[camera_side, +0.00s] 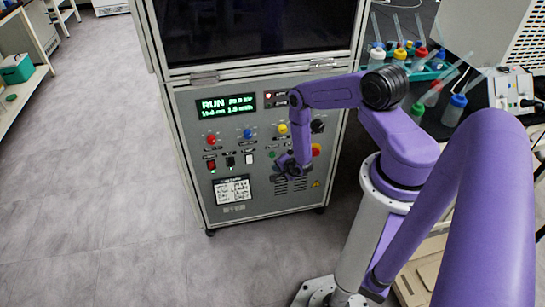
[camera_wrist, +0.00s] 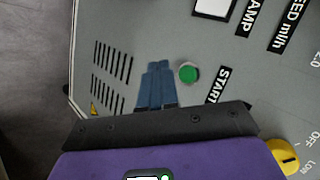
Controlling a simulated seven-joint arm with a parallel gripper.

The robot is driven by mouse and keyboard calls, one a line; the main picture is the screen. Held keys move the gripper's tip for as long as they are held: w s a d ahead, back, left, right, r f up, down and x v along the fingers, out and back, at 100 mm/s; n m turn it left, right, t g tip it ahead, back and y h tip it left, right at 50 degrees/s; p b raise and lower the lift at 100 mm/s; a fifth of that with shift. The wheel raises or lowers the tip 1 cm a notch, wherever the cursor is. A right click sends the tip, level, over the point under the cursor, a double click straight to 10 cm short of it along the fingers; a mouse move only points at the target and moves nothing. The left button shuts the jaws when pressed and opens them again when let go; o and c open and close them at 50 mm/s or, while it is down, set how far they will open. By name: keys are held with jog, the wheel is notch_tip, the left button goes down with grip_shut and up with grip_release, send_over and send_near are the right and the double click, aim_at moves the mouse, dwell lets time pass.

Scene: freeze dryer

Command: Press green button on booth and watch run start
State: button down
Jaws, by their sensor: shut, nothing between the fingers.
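The booth (camera_side: 185,125) is a grey cabinet with a control panel on its front. Its lit display (camera_side: 226,106) reads "RUN" in green with smaller figures beside and below. The green button (camera_wrist: 188,73) is round, with a pale ring and a START label beside it; it also shows small in the side view (camera_side: 272,155). My gripper (camera_wrist: 158,66) is shut and empty, its blue fingers together just left of the button in the wrist view. The fingertips are beside the button, not over it. I cannot tell whether they touch the panel. In the side view my gripper (camera_side: 283,168) is at the panel's lower right.
A yellow knob (camera_wrist: 284,157) sits at the lower right of the wrist view. A red button (camera_side: 211,163) and coloured knobs are on the panel. Vent slots lie below my gripper in the side view. Bottles (camera_side: 454,108) stand on the bench at right. The floor left is clear.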

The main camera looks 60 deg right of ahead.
jog(key=shift+s+a, duration=0.6)
